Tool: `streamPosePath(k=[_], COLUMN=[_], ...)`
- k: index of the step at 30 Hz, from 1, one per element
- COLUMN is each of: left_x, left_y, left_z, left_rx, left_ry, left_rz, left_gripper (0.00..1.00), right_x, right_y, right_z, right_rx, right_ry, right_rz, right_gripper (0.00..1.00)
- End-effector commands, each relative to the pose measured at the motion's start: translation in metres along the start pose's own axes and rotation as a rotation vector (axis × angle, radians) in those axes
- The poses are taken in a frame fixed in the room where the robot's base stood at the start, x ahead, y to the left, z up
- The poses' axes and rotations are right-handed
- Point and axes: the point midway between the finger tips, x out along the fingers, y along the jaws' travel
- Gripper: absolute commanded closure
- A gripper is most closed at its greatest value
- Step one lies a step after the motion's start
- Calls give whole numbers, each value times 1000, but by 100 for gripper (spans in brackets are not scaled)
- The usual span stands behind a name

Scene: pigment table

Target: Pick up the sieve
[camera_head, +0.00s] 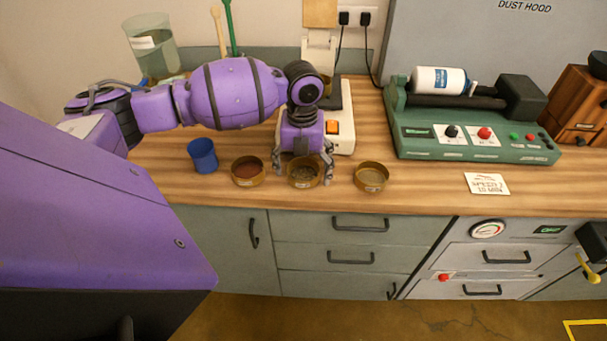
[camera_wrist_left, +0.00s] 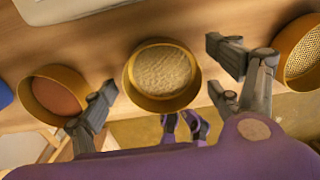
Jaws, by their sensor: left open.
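Three round brass-rimmed sieve-like pans stand in a row near the table's front edge. The left pan (camera_head: 248,172) has a red-brown inside, also in the left wrist view (camera_wrist_left: 58,94). The middle pan (camera_head: 304,174) shows a rough tan inside in the left wrist view (camera_wrist_left: 163,72). The right pan (camera_head: 371,177) shows a dotted mesh floor in the left wrist view (camera_wrist_left: 306,52). My left gripper (camera_head: 303,175) points down over the middle pan, open, with one finger on each side of it. I cannot tell whether the fingers touch its rim. My right gripper is out of view.
A blue cup (camera_head: 203,156) stands left of the pans. A white device (camera_head: 342,126) stands behind my left gripper. A green roller machine (camera_head: 475,143) with a white jar (camera_head: 438,80) is at the right, near a small card (camera_head: 487,183). A glass beaker (camera_head: 151,45) stands at the back left.

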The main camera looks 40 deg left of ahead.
Motion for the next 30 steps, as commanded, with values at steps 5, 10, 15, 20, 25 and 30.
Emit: streamPosePath(k=[5,10,15,20,25,30], left_x=[1,1,1,1,0,-11], left_y=[0,0,0,0,0,-1], left_z=[0,0,0,0,0,1], left_rx=[0,0,0,0,0,1], left_ry=[-2,-1,-1,-1,-1,-2], left_rz=[-1,-1,-1,-1,-1,-3], left_gripper=[17,35,58,67,67,67], right_x=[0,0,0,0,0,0], right_y=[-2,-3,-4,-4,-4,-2], right_z=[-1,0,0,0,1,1], right_rx=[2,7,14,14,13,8], right_ry=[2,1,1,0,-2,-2], right_rz=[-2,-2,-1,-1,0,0], right_gripper=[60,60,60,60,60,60])
